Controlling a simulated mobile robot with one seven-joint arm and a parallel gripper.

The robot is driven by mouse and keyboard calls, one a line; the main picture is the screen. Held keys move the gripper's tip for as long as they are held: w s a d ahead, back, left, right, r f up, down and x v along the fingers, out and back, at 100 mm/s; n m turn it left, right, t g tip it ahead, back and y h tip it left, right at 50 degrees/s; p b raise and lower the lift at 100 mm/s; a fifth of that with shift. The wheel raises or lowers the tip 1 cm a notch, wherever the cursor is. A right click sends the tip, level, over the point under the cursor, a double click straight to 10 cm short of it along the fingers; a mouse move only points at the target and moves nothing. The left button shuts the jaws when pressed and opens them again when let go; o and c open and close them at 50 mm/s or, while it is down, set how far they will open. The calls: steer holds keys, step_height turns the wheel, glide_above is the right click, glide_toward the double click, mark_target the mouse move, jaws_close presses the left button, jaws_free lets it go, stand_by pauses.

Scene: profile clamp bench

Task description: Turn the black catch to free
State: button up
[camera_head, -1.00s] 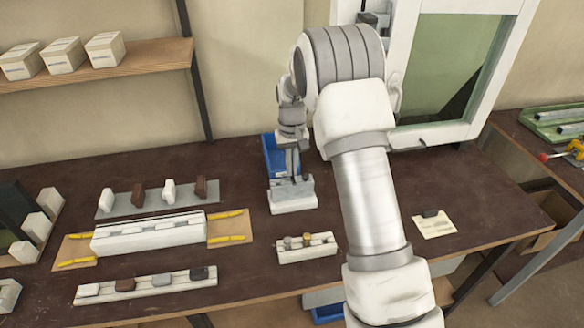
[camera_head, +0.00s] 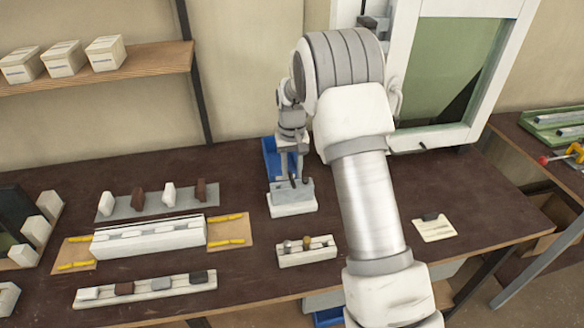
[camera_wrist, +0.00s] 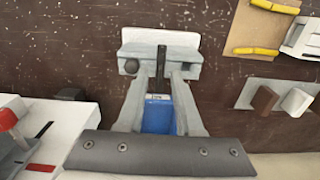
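The black catch (camera_wrist: 161,62) is a narrow dark bar. In the wrist view it stands at the middle of a grey and white fixture, seen nearly end to end. The fixture (camera_head: 293,208) stands near the middle of the bench in the head view. My gripper (camera_wrist: 161,76) is over the fixture, with its two pale grey fingers apart, one on each side of the catch. Gaps show between the catch and both fingers, so I see no grip on it. In the head view my gripper (camera_head: 292,176) partly hides the catch.
A blue bin (camera_head: 269,160) stands behind the fixture. A small block with round pegs (camera_head: 306,254) lies in front. A long white profile holder (camera_head: 148,238) and strips of small blocks lie to the left. A card (camera_head: 434,231) lies right; bare bench surrounds it.

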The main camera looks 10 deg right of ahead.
step_height(320, 180, up, 18)
steer(key=shift+f, duration=0.25)
stand_by(0.4)
steer(key=s+r+t, duration=0.2)
steer(key=s+r, duration=0.3)
steer(key=s, duration=0.4)
steer(key=s+r+t, duration=0.1)
steer(key=s+r, duration=0.4)
steer(key=s, duration=0.4)
steer(key=s+f+t, duration=0.1)
steer(key=s+f, duration=0.1)
steer(key=s, duration=0.5)
steer(key=s+f+t, duration=0.1)
steer(key=s+f, duration=0.2)
steer(key=s, duration=0.5)
steer(key=shift+s+t, duration=0.2)
steer(key=shift+t, duration=0.1)
